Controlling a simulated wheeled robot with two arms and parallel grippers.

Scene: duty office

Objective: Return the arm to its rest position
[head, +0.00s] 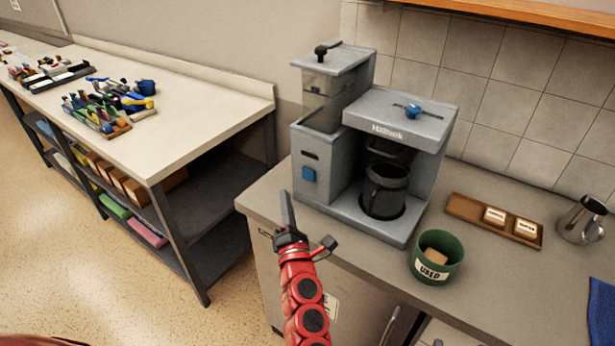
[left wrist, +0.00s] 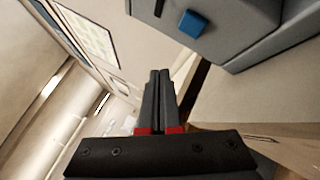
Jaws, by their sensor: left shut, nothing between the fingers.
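My left gripper (head: 286,208) is at the end of a red arm that comes up from the bottom of the head view. It stands in front of the left front corner of the counter with the grey coffee machine (head: 325,150), apart from the machine's blue switch (head: 309,174). In the left wrist view its two dark fingers (left wrist: 158,80) lie together, shut and empty. The machine's blue switch also shows in the left wrist view (left wrist: 192,24), above and to the right of the fingertips. My right gripper is not in view.
A dark pot (head: 386,190) stands in the machine. A workbench (head: 200,115) with tools stands left; floor between is clear.

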